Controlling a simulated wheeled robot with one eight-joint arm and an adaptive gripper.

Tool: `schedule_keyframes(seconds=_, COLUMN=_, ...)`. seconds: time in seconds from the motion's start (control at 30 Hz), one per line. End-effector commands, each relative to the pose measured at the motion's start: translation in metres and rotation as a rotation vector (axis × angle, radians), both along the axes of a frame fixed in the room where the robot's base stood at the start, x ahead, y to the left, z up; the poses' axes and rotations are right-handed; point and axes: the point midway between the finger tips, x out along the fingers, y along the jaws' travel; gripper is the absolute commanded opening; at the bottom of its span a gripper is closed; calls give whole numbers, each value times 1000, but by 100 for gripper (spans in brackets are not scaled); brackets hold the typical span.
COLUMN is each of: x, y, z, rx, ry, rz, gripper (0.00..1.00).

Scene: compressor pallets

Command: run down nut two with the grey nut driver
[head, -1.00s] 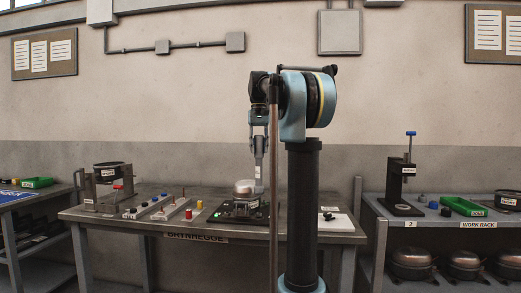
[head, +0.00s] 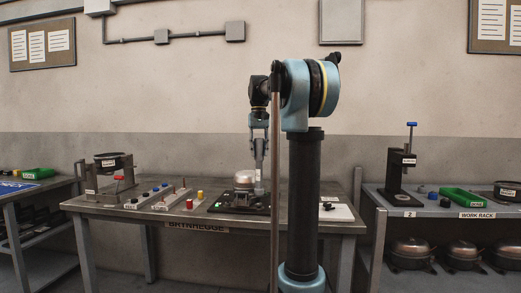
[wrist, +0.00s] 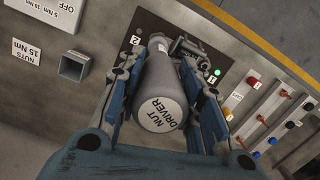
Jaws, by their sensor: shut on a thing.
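My gripper (wrist: 172,95) is shut on the grey nut driver (wrist: 163,105), a tapered body with a "NUT DRIVER" label; a blue-edged finger lies on each side. In the head view my gripper (head: 259,170) hangs upright at the right side of the compressor (head: 245,179), a pale rounded housing on a dark pallet (head: 228,208). In the wrist view the driver points at the pallet (wrist: 141,24) near the number 2 mark. The driver's tip and nut two are hidden behind the driver and fingers, so I cannot tell whether they touch.
A green light (wrist: 217,72) glows on the pallet. A square holder (wrist: 73,67) stands beside a "NUTS 15 Nm" label (wrist: 27,49). Coloured parts stand in strips on the bench, including a yellow one (head: 200,195). A work rack (head: 440,208) stands at right.

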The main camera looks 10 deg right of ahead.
Motion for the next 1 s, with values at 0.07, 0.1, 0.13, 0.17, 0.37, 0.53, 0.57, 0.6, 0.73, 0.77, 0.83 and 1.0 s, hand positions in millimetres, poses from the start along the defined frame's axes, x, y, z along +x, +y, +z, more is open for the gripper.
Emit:
schedule_keyframes(seconds=0.07, x=0, y=0, z=-2, rx=0, ry=0, rz=0, gripper=0)
schedule_keyframes(seconds=0.1, x=0, y=0, z=-3, rx=0, ry=0, rz=0, gripper=0)
schedule_keyframes(seconds=0.13, x=0, y=0, z=-3, rx=0, ry=0, rz=0, gripper=0)
schedule_keyframes(seconds=0.17, x=0, y=0, z=-3, rx=0, ry=0, rz=0, gripper=0)
schedule_keyframes(seconds=0.37, x=0, y=0, z=-4, rx=0, ry=0, rz=0, gripper=0)
schedule_keyframes(seconds=0.53, x=0, y=0, z=-4, rx=0, ry=0, rz=0, gripper=0)
schedule_keyframes(seconds=0.57, x=0, y=0, z=-4, rx=0, ry=0, rz=0, gripper=0)
schedule_keyframes(seconds=0.6, x=0, y=0, z=-4, rx=0, ry=0, rz=0, gripper=0)
schedule_keyframes(seconds=0.73, x=0, y=0, z=-5, rx=0, ry=0, rz=0, gripper=0)
schedule_keyframes(seconds=0.77, x=0, y=0, z=-5, rx=0, ry=0, rz=0, gripper=0)
schedule_keyframes(seconds=0.83, x=0, y=0, z=-6, rx=0, ry=0, rz=0, gripper=0)
schedule_keyframes(seconds=1.0, x=0, y=0, z=-9, rx=0, ry=0, rz=0, gripper=0)
